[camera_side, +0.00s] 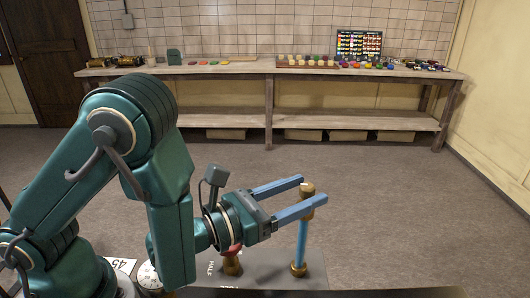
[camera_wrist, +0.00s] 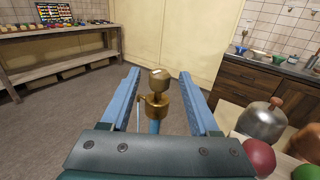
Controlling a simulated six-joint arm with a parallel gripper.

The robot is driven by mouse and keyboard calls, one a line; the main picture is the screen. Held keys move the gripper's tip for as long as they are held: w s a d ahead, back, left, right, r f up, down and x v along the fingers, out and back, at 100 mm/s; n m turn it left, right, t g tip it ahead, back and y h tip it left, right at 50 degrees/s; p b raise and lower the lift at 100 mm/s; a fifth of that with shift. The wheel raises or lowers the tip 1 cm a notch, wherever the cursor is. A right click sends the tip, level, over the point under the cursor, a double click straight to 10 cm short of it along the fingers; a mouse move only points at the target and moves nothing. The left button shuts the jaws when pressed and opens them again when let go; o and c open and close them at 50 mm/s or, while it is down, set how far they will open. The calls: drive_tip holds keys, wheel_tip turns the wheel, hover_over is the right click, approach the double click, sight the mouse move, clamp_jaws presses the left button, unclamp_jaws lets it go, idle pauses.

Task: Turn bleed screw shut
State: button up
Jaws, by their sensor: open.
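The brass bleed screw (camera_side: 307,188) sits at the top of an upright blue pipe (camera_side: 302,240), which rises from a brass foot on a grey plate (camera_side: 262,268). In the wrist view the screw (camera_wrist: 158,80) has a rounded head with a pale mark on top, above a wider brass body (camera_wrist: 157,105) with a small side spout. My gripper (camera_side: 312,190) is open, with its two blue fingers level and reaching toward the screw. In the wrist view the fingers of my gripper (camera_wrist: 159,73) stand on either side of the screw with gaps; neither visibly touches it.
A partly hidden brass fitting with a red part (camera_side: 232,262) stands under my gripper, beside plate lettering. A long workbench (camera_side: 230,68) stands far back against the wall. In the wrist view, a metal dome (camera_wrist: 264,122) and a red ball (camera_wrist: 257,157) are at the right.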

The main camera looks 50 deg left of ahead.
drive_tip(key=shift+s, duration=0.25)
drive_tip(key=shift+r, duration=0.1)
